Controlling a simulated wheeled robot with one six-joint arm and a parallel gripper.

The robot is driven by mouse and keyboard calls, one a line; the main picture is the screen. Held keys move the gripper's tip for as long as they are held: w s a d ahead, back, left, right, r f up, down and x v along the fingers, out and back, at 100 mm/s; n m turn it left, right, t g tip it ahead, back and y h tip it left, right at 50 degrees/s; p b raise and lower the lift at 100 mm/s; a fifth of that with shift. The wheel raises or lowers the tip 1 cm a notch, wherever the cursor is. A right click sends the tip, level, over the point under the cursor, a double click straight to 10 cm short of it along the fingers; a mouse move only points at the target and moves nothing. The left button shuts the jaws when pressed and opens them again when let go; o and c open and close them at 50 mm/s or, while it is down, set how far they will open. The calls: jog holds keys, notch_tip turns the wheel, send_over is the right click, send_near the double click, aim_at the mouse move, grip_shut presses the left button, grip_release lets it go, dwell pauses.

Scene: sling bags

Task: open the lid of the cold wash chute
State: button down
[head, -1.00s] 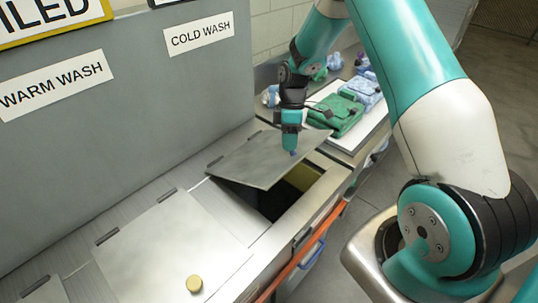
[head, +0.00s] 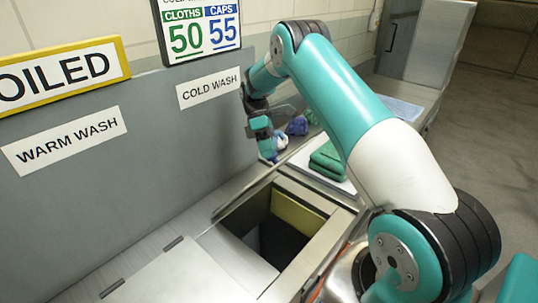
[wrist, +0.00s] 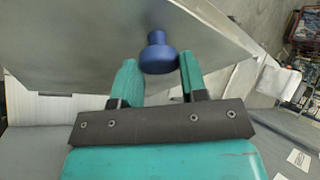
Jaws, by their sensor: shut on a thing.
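The cold wash chute (head: 318,248) lies open below the COLD WASH sign, with a dark square mouth and a yellowish inner wall. Its grey metal lid is swung up off the mouth and is hard to make out against the grey panel in the head view. In the wrist view the lid (wrist: 80,42) fills the upper part, with a blue knob (wrist: 157,55) on it. My gripper (wrist: 158,72) has its two teal fingers on either side of the knob and is shut on it. In the head view my gripper (head: 268,150) is above the far side of the mouth.
The closed warm wash lid (head: 170,280) is at the near left. A grey back panel (head: 150,170) with signs stands behind the chutes. Folded green cloth (head: 327,160) lies on a white board to the right, with blue and purple cloths (head: 297,126) behind it.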

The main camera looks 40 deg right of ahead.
jog(key=shift+w+a+r+g+p, duration=0.1)
jog(key=shift+w+r+g+p, duration=0.2)
jog(key=shift+w, duration=0.45)
jog(key=shift+w+a+r+g+p, duration=0.1)
jog(key=shift+w+r+g+p, duration=0.15)
jog(key=shift+w, duration=0.45)
jog(key=c, duration=0.7)
grip_release()
jog(key=shift+r, duration=0.15)
notch_tip(320, 180, up, 20)
jog(key=p, duration=0.7)
